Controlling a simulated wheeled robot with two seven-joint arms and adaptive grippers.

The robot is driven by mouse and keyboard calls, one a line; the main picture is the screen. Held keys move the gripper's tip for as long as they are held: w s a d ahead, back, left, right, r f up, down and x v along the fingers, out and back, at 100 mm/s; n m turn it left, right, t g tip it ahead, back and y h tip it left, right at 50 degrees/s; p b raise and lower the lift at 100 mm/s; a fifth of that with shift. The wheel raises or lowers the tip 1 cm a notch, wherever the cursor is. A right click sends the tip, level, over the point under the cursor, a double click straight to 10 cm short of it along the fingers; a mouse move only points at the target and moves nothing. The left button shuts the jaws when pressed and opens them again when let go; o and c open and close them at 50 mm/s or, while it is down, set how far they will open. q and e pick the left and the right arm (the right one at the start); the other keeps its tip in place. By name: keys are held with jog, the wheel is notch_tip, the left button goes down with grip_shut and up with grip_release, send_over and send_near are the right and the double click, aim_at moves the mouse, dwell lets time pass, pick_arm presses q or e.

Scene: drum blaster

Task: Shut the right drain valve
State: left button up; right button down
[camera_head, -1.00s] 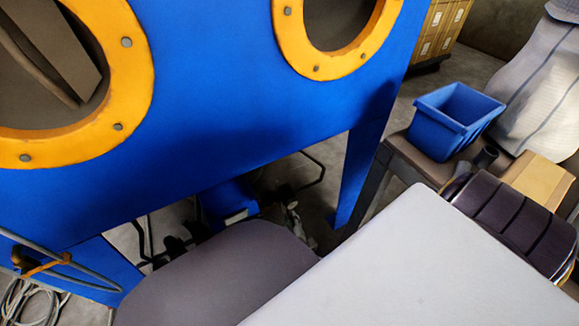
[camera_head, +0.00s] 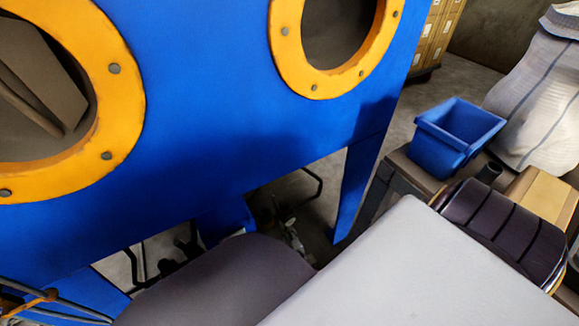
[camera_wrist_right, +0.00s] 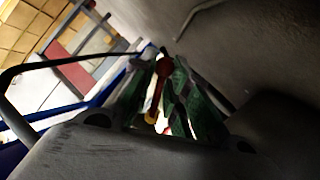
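A valve handle with a red end (camera_wrist_right: 164,70) and a yellow-orange part (camera_wrist_right: 152,108) shows in the right wrist view. It lies between the green-lined fingers of my right gripper (camera_wrist_right: 168,82), which stand apart with bright gaps beside the handle. I cannot tell whether either finger touches it. In the head view, my right gripper (camera_head: 292,236) is small and dark under the blue blast cabinet (camera_head: 210,130), partly behind my arm. The valve cannot be made out there. My left gripper is not in view.
The cabinet has two yellow-ringed ports (camera_head: 325,82) and a blue leg (camera_head: 357,185) right of my gripper. Hoses (camera_head: 50,305) hang at the lower left. A blue bin (camera_head: 458,135) stands at the right. A dark bent rod (camera_wrist_right: 50,66) shows left of the fingers in the wrist view.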

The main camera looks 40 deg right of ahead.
dwell(0.3)
jog(key=shift+d+r+n+t+h, duration=0.1)
jog(key=shift+d+n+t+h, duration=0.05)
jog(key=shift+n+h, duration=0.35)
jog(key=shift+d+r+n+t+h, duration=0.15)
jog(key=shift+n+h, duration=0.15)
jog(key=shift+n, duration=0.3)
jog(key=shift+s+d+r+n+h, duration=0.1)
jog(key=shift+n+h, duration=0.2)
jog(key=shift+n, duration=0.1)
jog(key=c, duration=1.6)
grip_release()
jog(key=shift+o, duration=0.2)
jog(key=shift+m, duration=0.3)
